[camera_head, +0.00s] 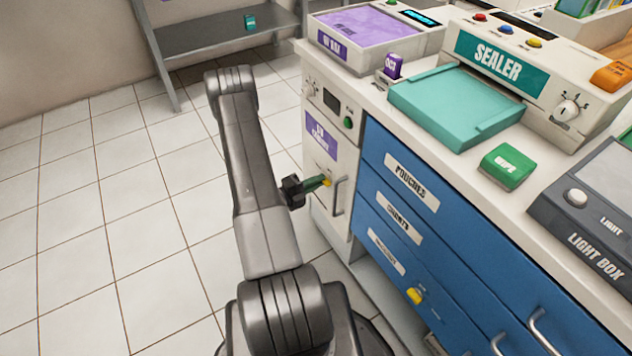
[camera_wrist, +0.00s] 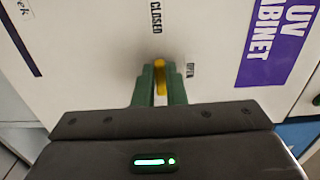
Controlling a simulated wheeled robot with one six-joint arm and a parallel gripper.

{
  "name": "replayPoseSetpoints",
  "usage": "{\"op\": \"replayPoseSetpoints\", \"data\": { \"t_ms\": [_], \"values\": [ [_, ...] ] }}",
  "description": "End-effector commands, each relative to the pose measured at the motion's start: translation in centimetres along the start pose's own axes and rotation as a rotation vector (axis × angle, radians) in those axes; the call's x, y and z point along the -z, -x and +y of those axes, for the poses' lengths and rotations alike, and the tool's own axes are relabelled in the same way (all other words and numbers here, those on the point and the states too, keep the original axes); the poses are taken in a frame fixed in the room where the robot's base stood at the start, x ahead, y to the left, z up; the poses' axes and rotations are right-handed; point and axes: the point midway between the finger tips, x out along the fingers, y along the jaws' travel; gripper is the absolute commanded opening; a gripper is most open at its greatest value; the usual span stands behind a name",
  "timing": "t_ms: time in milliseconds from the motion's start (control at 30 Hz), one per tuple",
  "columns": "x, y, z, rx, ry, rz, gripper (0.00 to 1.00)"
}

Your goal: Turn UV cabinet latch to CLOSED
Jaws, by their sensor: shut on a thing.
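The UV cabinet (camera_head: 345,190) is the white door front at the left end of the counter, with a purple label. Its small yellow latch (camera_head: 327,183) is at my gripper's tips. In the wrist view the yellow latch (camera_wrist: 161,82) lies between the two green fingers of my gripper (camera_wrist: 160,88), which is shut on it. The printed CLOSED mark (camera_wrist: 156,16) is above the latch there, and the OPEN mark (camera_wrist: 190,71) is to its right. The fingers hide part of the latch, so I cannot tell exactly which mark it points at.
A metal door handle (camera_head: 338,196) stands out just right of the latch. Blue drawers (camera_head: 440,220) with handles adjoin the cabinet on the right. The counter above holds a sealer (camera_head: 540,75) and a teal tray (camera_head: 455,105). Tiled floor (camera_head: 110,230) to the left is clear.

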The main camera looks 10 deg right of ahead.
Motion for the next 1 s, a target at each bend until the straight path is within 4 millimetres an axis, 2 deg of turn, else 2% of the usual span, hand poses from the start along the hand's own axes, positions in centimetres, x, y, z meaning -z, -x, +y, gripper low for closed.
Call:
{"op": "replayPoseSetpoints", "data": {
  "t_ms": [200,233,300,333,700,867,1000],
  "values": [
    [0.0,0.0,0.1,-0.002,0.002,-0.001,0.00],
    [0.0,0.0,0.1,-0.002,0.002,-0.001,0.17],
    [0.0,0.0,0.1,-0.001,0.002,-0.001,0.30],
    [0.0,0.0,0.1,-0.001,0.001,-0.001,0.33],
    [0.0,0.4,0.0,-0.001,0.000,-0.002,0.33],
    [-0.1,2.2,0.0,-0.001,0.001,-0.006,0.33],
    [-0.2,4.4,-0.1,-0.001,0.001,-0.007,0.33]
  ]
}}
